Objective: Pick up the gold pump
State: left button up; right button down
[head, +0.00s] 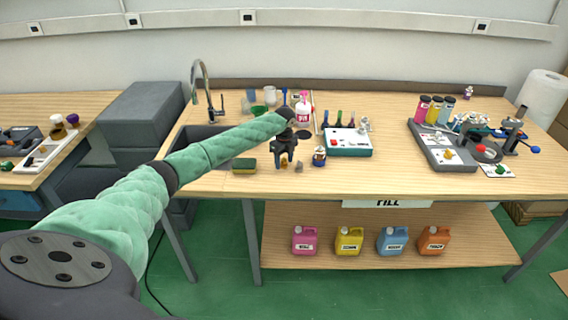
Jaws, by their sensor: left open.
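My left gripper (284,158) is open and points down over the middle-left of the wooden bench (225,183). A small gold piece (284,162), which looks like the gold pump, shows between or just behind its fingers. The fingers hide part of it, and I cannot tell whether they touch it. Another small gold piece (448,154) sits on the grey device (440,160) at the right; it is too small to identify. My right gripper is not in view.
A white-and-teal device (347,142) stands further right. Coloured jugs (349,241) stand on the lower shelf.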

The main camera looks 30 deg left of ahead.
pick_arm(q)
jog(key=shift+f, duration=0.3)
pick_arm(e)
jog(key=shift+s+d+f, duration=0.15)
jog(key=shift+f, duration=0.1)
pick_arm(q)
jog(key=c, duration=0.9)
jog(key=shift+c, duration=0.6)
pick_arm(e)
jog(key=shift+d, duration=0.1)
